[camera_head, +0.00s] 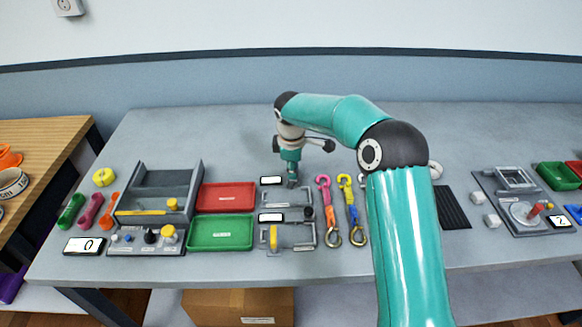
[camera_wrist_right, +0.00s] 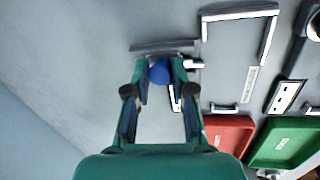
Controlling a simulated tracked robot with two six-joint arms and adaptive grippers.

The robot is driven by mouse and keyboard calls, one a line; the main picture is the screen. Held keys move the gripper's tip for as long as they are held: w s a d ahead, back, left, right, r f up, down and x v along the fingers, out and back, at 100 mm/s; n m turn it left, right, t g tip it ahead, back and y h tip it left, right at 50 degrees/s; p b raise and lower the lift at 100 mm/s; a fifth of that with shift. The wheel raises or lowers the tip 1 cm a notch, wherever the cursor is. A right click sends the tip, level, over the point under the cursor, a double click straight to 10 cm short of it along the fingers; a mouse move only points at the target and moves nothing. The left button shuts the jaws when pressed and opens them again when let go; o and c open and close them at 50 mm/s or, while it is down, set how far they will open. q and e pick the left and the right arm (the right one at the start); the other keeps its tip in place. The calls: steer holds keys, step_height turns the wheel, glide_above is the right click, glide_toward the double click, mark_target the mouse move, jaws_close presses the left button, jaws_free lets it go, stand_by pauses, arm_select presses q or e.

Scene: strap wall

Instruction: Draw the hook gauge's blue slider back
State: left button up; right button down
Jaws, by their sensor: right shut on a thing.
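The blue slider (camera_wrist_right: 159,72) shows as a round blue knob in the right wrist view. My right gripper (camera_wrist_right: 160,68) is shut on it, with one fingertip on either side. The grey hook gauge (camera_head: 285,206) lies on the table near the middle in the head view; a grey bar of it (camera_wrist_right: 165,46) shows just beyond the fingertips in the wrist view. In the head view my right gripper (camera_head: 292,183) points down at the gauge's back edge and hides the blue slider. My left gripper is in neither view.
A similar fixture with a yellow slider (camera_head: 273,237) lies in front. A red tray (camera_head: 226,197) and a green tray (camera_head: 220,233) stand to the left, pink and yellow hooked straps (camera_head: 324,205) to the right. The table behind the gauge is clear.

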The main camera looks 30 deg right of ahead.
steer(key=shift+w+d+r, duration=0.1)
steer(key=shift+w+d, duration=0.2)
steer(key=shift+w, duration=0.25)
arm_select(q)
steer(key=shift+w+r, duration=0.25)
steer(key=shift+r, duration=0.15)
arm_select(e)
steer(key=shift+d, duration=0.1)
steer(key=c, duration=1)
jaws_free()
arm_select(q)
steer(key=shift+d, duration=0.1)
arm_select(e)
steer(key=shift+s, duration=0.1)
steer(key=v, duration=1.2)
